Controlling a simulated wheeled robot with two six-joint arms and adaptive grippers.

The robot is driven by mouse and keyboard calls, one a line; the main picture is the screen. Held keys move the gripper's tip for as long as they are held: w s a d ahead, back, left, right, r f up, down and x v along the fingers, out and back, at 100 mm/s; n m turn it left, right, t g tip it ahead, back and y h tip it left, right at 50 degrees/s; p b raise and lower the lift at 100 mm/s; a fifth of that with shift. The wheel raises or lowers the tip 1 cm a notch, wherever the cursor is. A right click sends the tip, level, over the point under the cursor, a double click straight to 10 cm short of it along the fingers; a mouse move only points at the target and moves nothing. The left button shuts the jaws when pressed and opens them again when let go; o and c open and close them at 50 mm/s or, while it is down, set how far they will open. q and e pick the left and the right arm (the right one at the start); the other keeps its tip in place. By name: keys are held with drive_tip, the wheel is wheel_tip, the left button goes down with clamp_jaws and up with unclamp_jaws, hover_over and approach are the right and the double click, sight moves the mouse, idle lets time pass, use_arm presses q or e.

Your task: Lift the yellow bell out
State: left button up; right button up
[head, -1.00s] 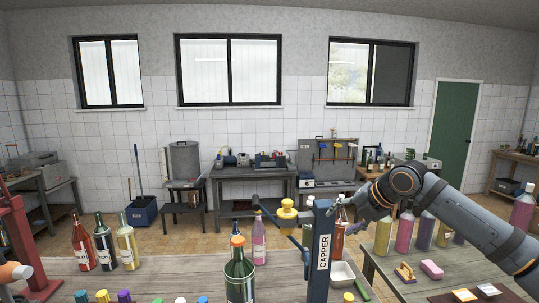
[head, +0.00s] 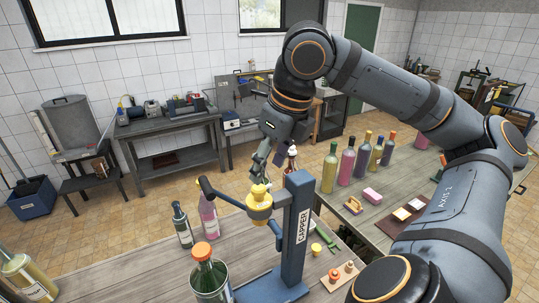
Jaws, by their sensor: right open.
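The yellow bell (head: 259,201) sits upright in the head of the blue capper (head: 297,232), at the end of its short arm, above the wooden bench. My right gripper (head: 270,167) reaches down from above, just behind and above the bell's top knob. Its fingers are apart and nothing shows between them. Whether a finger touches the bell I cannot tell. My left gripper is out of view.
A green bottle with an orange top (head: 209,275) stands on the bench in front of the capper. A pink bottle (head: 208,215) and a dark bottle (head: 182,226) stand left of it. Several coloured bottles stand on the right table (head: 400,228).

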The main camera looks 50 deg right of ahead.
sight(259, 187)
drive_tip(key=b+x, duration=0.1)
drive_tip(key=x, duration=0.1)
drive_tip(key=b+x, duration=0.1)
drive_tip(key=x, duration=0.2)
drive_tip(key=w+b+x, duration=0.1)
drive_tip(key=x, duration=0.1)
drive_tip(key=shift+f+b, duration=0.15)
drive_tip(key=shift+b, duration=0.15)
drive_tip(key=shift+f, duration=0.5)
drive_tip(key=shift+w, duration=0.15)
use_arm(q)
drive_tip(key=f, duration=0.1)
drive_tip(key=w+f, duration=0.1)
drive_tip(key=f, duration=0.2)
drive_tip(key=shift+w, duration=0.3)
use_arm(e)
clamp_jaws()
